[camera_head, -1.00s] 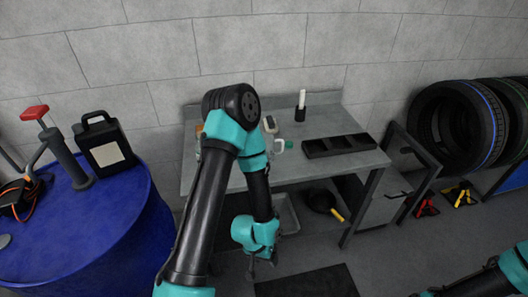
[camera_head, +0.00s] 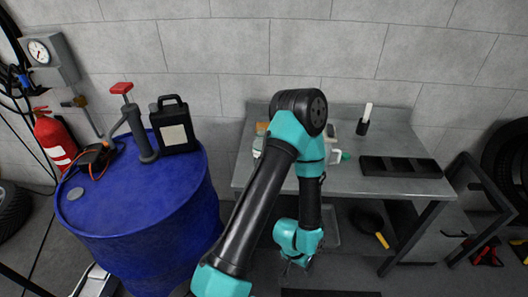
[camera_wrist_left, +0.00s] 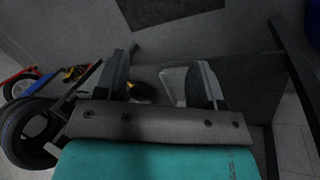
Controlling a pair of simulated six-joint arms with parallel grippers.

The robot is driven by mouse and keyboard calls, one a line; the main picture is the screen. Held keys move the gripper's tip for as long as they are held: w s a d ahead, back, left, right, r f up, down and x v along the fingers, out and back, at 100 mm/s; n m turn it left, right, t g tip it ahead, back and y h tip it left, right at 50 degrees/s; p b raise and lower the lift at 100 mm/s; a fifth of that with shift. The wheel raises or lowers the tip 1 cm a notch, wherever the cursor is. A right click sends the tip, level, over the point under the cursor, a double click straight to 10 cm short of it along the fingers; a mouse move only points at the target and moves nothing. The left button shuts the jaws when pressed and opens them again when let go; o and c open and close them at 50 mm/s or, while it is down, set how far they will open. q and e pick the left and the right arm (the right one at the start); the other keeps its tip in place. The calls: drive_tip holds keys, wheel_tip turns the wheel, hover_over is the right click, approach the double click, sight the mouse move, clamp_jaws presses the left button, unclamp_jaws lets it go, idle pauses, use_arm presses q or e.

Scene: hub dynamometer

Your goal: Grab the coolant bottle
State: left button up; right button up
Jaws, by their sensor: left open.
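A black jug (camera_head: 173,126) with a handle and a pale label stands upright on the blue drum (camera_head: 140,215) at left. I cannot tell whether it is the coolant bottle. A small pale container (camera_head: 258,146) on the workbench is partly hidden behind my left arm, as is a green-ended white item (camera_head: 338,157) on its other side. My left gripper (camera_head: 295,265) hangs low in front of the workbench, away from the jug. In the left wrist view its fingers (camera_wrist_left: 165,82) are apart with nothing held between them. My right gripper is out of view.
The drum also carries a red-handled pump (camera_head: 138,130) and an orange-and-black cable item (camera_head: 95,155). The grey workbench (camera_head: 290,180) holds a black tray (camera_head: 400,167) and a black cup (camera_head: 362,127) with a white stick. A fire extinguisher (camera_head: 54,137) is at far left.

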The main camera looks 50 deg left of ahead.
use_arm(q)
drive_tip(key=shift+o, duration=0.3)
drive_tip(key=o, duration=0.6)
drive_tip(key=shift+w, duration=0.15)
